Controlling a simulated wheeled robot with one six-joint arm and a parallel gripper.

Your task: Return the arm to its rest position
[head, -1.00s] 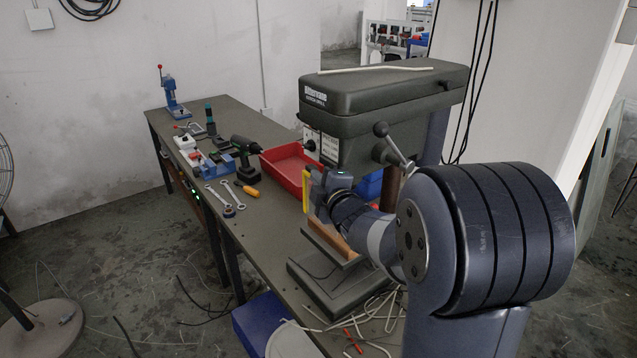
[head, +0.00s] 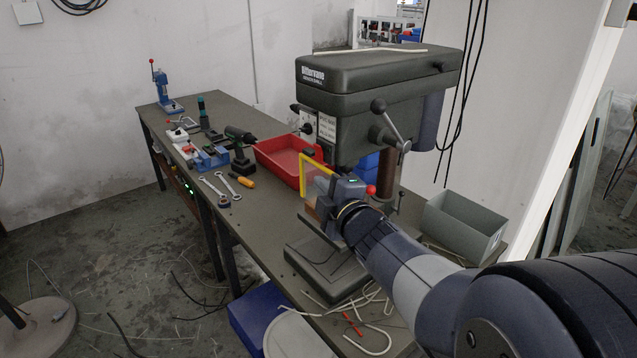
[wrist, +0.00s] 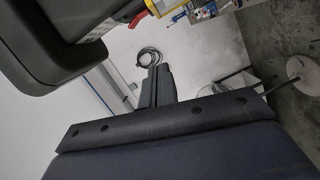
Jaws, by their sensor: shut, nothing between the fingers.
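My arm reaches from the lower right corner of the head view towards the drill press (head: 378,78). My gripper (head: 328,203) is at the front of the press, below its dark head and close beside the yellow guard (head: 313,178). I cannot tell from the head view whether it touches the guard. In the wrist view the two dark fingers of my gripper (wrist: 155,82) are together with nothing between them. The dark head of the press (wrist: 55,42) fills the upper left of that view, close to the fingers.
On the bench (head: 262,235) are a red tray (head: 278,158), a cordless drill (head: 241,155), wrenches (head: 222,187) and a grey bin (head: 462,228). Loose pale cables (head: 375,310) lie at the front. A blue box (head: 250,310) stands below the bench. Open floor is at left.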

